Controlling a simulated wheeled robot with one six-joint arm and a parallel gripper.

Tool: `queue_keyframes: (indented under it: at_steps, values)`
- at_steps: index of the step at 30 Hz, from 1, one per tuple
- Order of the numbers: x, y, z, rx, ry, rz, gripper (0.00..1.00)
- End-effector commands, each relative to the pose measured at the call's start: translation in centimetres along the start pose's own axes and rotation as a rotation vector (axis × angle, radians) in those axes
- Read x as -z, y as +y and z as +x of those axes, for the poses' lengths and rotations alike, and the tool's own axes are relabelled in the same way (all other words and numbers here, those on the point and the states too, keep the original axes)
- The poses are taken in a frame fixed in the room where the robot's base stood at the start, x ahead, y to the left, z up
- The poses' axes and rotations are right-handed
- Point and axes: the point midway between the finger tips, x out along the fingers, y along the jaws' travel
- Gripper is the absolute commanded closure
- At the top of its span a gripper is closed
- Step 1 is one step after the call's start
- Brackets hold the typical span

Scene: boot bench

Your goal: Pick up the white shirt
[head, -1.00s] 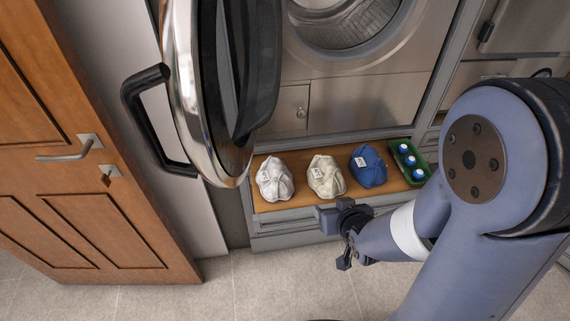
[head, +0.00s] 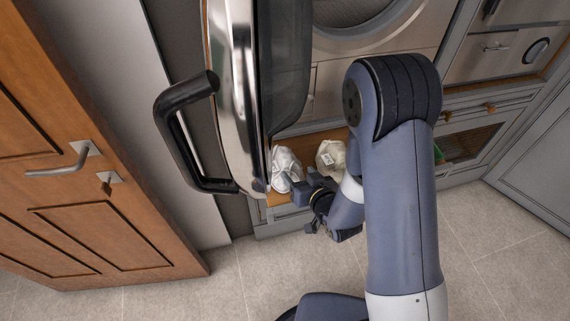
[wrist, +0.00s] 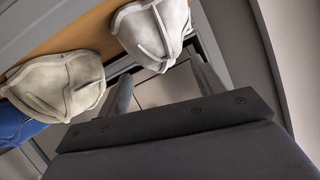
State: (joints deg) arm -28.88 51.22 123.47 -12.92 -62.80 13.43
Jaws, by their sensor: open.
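The white cloth item (head: 281,165), which looks more like a rounded cap than a shirt, lies at the left end of the wooden bench shelf (head: 278,199). It is partly hidden by the round door's edge and my wrist in the head view. In the wrist view the white item (wrist: 152,32) is at the top, just beyond the fingertips. My gripper (head: 322,231) is in front of the shelf, near the white item and apart from it. In the wrist view my gripper (wrist: 160,65) has its fingers spread with nothing between them.
A cream cap-like item (head: 331,158) lies to the right, with a blue one (wrist: 18,124) beyond it. An open round door (head: 236,90) with a black handle (head: 178,135) hangs close on the left. A wooden door (head: 85,180) stands further left.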

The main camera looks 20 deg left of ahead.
Motion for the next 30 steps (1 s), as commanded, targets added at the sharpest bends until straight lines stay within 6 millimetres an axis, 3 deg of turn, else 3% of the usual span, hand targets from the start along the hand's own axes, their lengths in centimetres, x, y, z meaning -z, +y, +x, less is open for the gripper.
queue_keyframes:
  at_steps: [13,23,30]
  values:
    - [0.4,-0.2,4.8,0.0,-0.001,0.0,0.35]
    - [0.3,-0.2,5.3,-0.001,0.0,0.0,0.35]
    - [0.3,-0.1,5.3,-0.001,0.0,0.0,0.55]
